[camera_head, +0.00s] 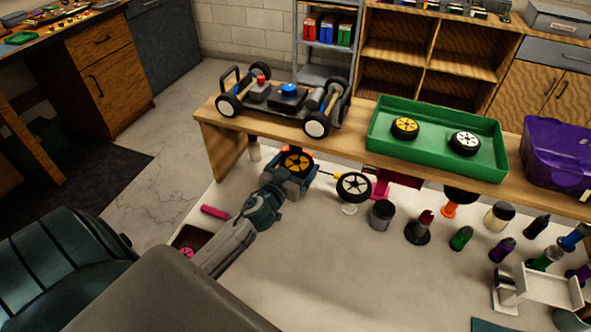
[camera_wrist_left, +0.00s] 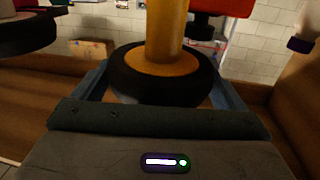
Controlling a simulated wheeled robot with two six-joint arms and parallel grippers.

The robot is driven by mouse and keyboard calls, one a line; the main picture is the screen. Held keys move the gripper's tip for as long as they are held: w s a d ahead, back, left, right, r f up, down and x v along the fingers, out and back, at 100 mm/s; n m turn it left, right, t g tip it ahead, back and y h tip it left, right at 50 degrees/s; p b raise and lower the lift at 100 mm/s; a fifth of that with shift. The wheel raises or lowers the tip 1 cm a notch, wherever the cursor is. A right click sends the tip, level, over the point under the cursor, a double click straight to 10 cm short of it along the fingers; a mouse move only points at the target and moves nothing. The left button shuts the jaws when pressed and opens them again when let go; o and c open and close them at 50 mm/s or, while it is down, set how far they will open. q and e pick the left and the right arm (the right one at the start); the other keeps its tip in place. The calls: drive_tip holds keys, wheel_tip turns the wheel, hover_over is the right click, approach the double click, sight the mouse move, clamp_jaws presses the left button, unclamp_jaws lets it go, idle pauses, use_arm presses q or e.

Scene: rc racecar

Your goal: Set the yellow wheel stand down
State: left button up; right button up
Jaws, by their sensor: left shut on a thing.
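My left gripper (camera_head: 297,172) is shut on the yellow wheel stand, whose black tyre and orange-yellow hub (camera_head: 297,160) show between the fingers, in front of the wooden shelf. In the left wrist view the stand's thick yellow post (camera_wrist_left: 166,35) rises from the middle of the black-tyred wheel (camera_wrist_left: 165,82), with a finger on each side. I cannot tell whether the stand touches the surface below. My right gripper is not in view.
A white-hubbed wheel on a stand (camera_head: 353,187) is close to the right of the left gripper. The car chassis (camera_head: 290,98) and green tray (camera_head: 480,119) sit on the wooden shelf (camera_head: 350,139). Several jars and bottles stand to the right. The white table's middle (camera_head: 330,265) is clear.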

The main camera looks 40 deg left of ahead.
use_arm(q)
drive_tip(key=shift+f, duration=0.85)
drive_tip(key=shift+f+b, duration=0.2)
drive_tip(key=shift+b, duration=0.1)
drive_tip(key=shift+f, duration=0.25)
drive_tip(key=o, duration=0.7)
drive_tip(key=shift+r, duration=0.1)
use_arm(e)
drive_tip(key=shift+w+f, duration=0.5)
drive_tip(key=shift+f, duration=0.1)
use_arm(q)
drive_tip(key=shift+r, duration=0.15)
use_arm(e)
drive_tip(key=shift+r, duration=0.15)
